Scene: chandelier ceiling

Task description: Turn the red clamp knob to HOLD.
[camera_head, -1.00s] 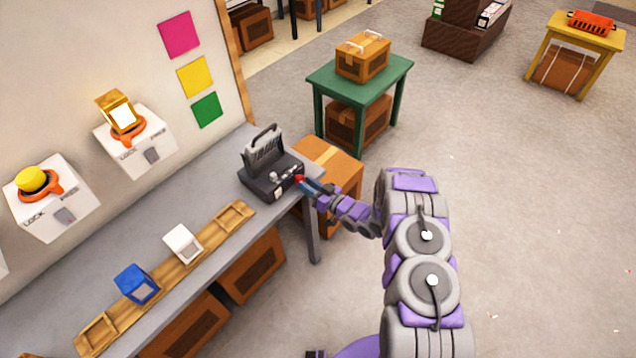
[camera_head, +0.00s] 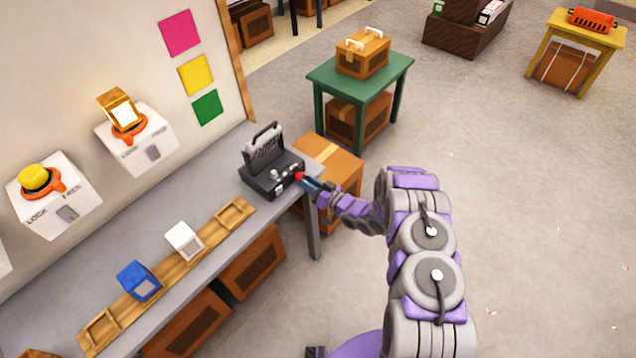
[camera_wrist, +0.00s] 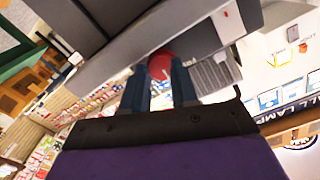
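The red clamp knob (camera_head: 298,176) is on the near right side of a dark grey device (camera_head: 270,181) at the right end of the grey bench. My gripper (camera_head: 308,182) reaches it from the right, with bluish fingertips at the knob. In the wrist view the red knob (camera_wrist: 162,66) shows between the ends of the two fingers (camera_wrist: 160,80). The fingers stand apart, one on each side. I cannot tell whether they press on it. No HOLD mark is readable.
The grey bench (camera_head: 200,233) bears a wooden rack (camera_head: 208,238) with a blue block (camera_head: 139,281) and a white block (camera_head: 184,241). A cardboard box (camera_head: 335,165) and a green table (camera_head: 392,75) stand behind my gripper.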

